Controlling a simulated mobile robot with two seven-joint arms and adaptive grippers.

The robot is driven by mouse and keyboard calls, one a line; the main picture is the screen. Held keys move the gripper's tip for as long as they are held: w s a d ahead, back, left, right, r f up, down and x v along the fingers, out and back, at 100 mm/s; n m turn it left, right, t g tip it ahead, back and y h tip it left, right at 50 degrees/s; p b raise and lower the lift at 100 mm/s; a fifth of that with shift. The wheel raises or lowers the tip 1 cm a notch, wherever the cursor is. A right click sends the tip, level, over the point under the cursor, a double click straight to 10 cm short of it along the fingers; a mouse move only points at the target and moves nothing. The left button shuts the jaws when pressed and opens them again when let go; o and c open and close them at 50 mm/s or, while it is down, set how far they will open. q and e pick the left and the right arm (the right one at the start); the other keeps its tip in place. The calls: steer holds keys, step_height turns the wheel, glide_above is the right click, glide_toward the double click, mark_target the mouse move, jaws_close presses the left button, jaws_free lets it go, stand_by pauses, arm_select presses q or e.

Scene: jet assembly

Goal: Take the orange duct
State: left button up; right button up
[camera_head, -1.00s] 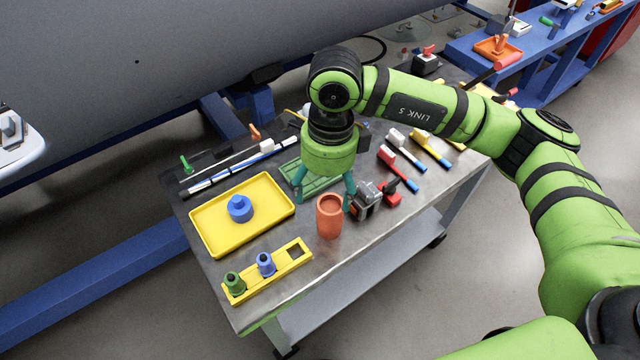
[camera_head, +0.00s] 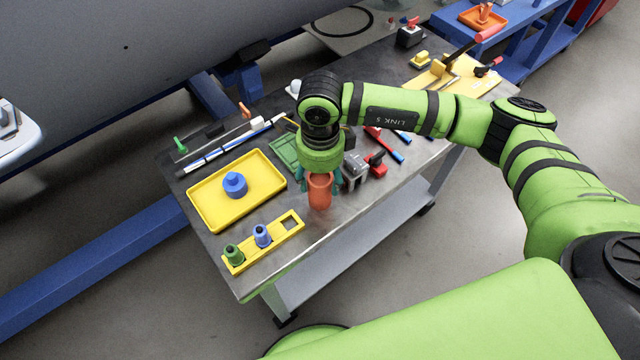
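The orange duct (camera_head: 320,194) stands on the grey metal cart top (camera_head: 350,214), near its front edge. My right gripper (camera_head: 320,184) points down over the duct, with its teal fingers on either side of the duct's upper part. I cannot tell whether the fingers press on it or leave a small gap. The gripper body hides part of the duct's top. My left gripper is not in view.
Left of the duct are a yellow tray (camera_head: 208,213) with a blue part and a yellow holder (camera_head: 281,234) with green and blue pieces. A grey and black device (camera_head: 355,171) and a red part (camera_head: 376,164) stand close on the right. A green tray (camera_head: 285,152) lies behind.

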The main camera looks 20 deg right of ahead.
steer(key=c, duration=0.3)
steer(key=shift+r+b, duration=0.35)
steer(key=shift+r, duration=0.1)
step_height(320, 180, up, 3)
steer(key=shift+w+f+b, duration=0.1)
steer(key=shift+f+b, duration=0.1)
steer(key=shift+b, duration=0.6)
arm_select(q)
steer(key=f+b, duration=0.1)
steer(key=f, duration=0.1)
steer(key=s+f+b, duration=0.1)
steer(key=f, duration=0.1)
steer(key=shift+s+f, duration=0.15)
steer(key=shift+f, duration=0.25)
arm_select(e)
steer(key=s+d+r, duration=0.2)
steer(key=s+r, duration=0.1)
steer(key=s+d+r, duration=0.2)
steer(key=s+r, duration=0.1)
steer(key=r, duration=0.1)
steer(key=s+d+r, duration=0.2)
steer(key=s+r, duration=0.1)
steer(key=s, duration=0.1)
steer(key=shift+d+r, duration=0.25)
steer(key=shift+r, duration=0.05)
steer(key=shift+w, duration=0.1)
